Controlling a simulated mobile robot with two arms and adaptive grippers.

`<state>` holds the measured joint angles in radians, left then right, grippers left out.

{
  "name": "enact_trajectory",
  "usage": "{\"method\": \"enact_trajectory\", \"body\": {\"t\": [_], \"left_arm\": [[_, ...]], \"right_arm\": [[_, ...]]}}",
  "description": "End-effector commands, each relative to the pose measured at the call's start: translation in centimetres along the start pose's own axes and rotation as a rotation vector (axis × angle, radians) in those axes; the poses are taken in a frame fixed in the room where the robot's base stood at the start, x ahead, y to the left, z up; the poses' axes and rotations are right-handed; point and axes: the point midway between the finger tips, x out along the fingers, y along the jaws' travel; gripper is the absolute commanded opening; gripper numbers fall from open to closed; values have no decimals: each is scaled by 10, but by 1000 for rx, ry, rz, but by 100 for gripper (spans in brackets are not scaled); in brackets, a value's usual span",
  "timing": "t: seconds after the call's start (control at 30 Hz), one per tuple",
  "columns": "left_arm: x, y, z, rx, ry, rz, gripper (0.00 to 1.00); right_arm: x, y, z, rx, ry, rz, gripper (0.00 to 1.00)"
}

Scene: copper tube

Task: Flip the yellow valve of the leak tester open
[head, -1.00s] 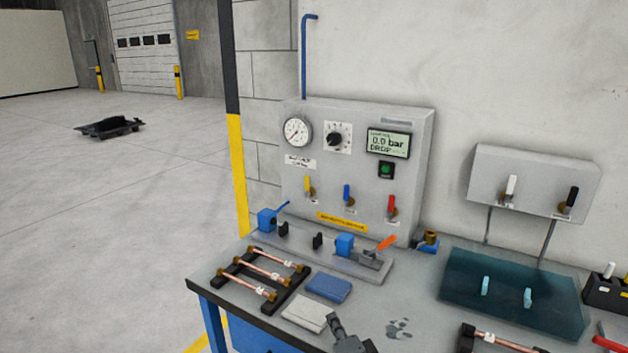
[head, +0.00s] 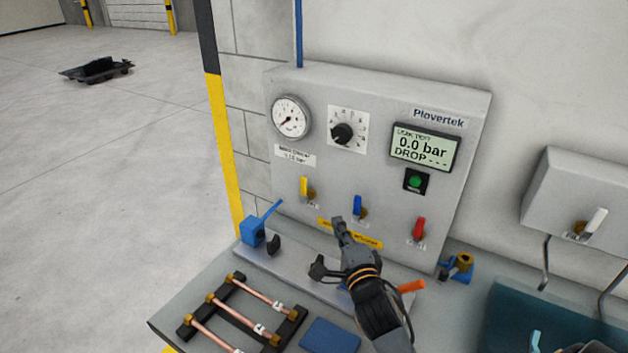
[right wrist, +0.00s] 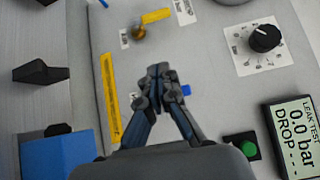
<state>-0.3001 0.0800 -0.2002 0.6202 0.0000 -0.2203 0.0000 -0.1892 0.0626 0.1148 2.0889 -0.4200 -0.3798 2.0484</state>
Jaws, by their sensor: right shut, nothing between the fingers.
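The leak tester (head: 455,110) is a grey panel with a gauge, a dial and a display reading 0.0 bar. Its yellow valve (head: 303,187) has a short yellow handle pointing up from a brass body. It also shows in the right wrist view (right wrist: 157,15), beyond the fingertips. My right gripper (head: 338,222) is shut and empty, in front of the panel, below and right of the yellow valve. In the right wrist view its closed fingertips (right wrist: 160,70) partly cover the blue valve (right wrist: 186,90). My left gripper is not in view.
The blue valve (head: 357,206) and red valve (head: 419,228) sit right of the yellow one. Below are a blue clamp (head: 252,232), a black block (head: 320,268) and an orange lever (head: 411,286). Copper tubes (head: 232,312) lie on a rack at the bench's front left.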

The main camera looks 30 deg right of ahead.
Motion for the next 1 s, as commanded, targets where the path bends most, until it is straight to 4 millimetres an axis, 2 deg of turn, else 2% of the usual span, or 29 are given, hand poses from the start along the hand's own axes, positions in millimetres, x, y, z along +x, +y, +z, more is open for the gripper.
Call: {"method": "enact_trajectory", "body": {"t": [0.33,0.47,1.0], "left_arm": [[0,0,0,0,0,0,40],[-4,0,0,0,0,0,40],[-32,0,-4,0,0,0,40]], "right_arm": [[1,0,0,0,0,-1,0],[10,-2,0,-2,-1,-1,0],[105,-3,2,-1,-1,0,0]]}}
